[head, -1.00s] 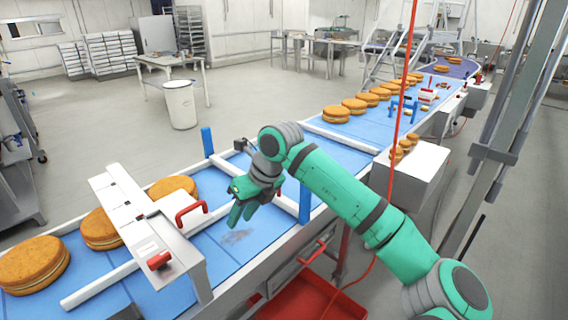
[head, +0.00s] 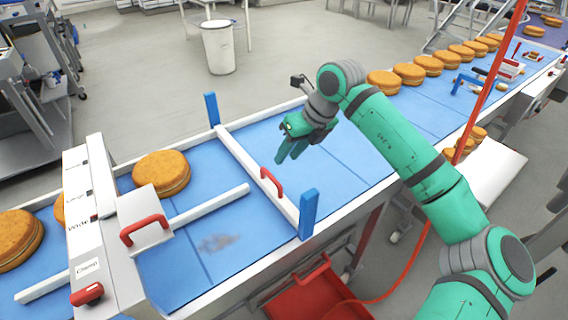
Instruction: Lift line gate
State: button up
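The line gate (head: 238,153) is a white bar lying across the blue conveyor belt between two blue posts (head: 211,108). It has a red handle (head: 271,182) on top, which nothing holds. The near blue post (head: 308,213) stands at the belt's front edge. The gate appears to be down, close to the belt. My green gripper (head: 288,157) is above the belt, just right of and beyond the red handle. Its fingers point down and look slightly apart, with nothing between them.
A white labelled bridge (head: 85,225) with red handles spans the belt at left, with filled rounds (head: 161,172) around it. More rounds (head: 383,83) line the belt at back right. A red hose (head: 462,150) hangs right. A red bin (head: 315,298) sits below.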

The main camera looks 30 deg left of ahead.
jog(key=x, duration=1)
jog(key=shift+a+f, duration=0.15)
jog(key=shift+f, duration=0.15)
grip_shut()
